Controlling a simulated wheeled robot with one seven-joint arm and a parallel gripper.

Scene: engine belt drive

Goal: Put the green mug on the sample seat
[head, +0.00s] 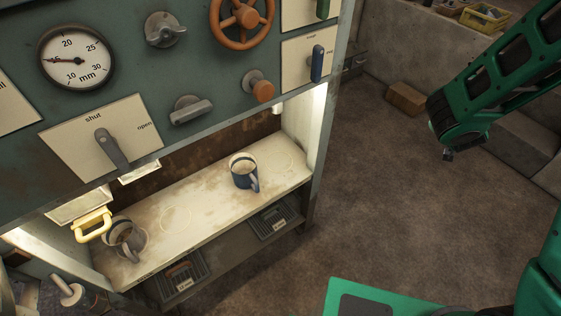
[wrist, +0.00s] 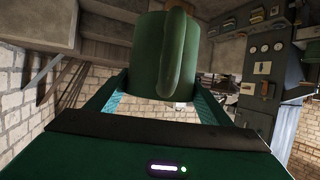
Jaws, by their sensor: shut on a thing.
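The green mug (wrist: 150,55) is in the wrist view, between the two fingers of my gripper (wrist: 160,92), with its handle towards the camera. My gripper is shut on it. The head view shows part of my green arm at the right but neither the green mug nor my fingertips clearly. In the head view, a lit shelf (head: 205,200) under the panel has faint ring marks: one (head: 176,218) in the middle and one at the right end. Which spot is the sample seat I cannot tell.
A blue mug (head: 242,177) stands on the shelf right of the middle ring. The panel with gauge (head: 76,57) and levers overhangs the shelf. The floor right of the cabinet is open.

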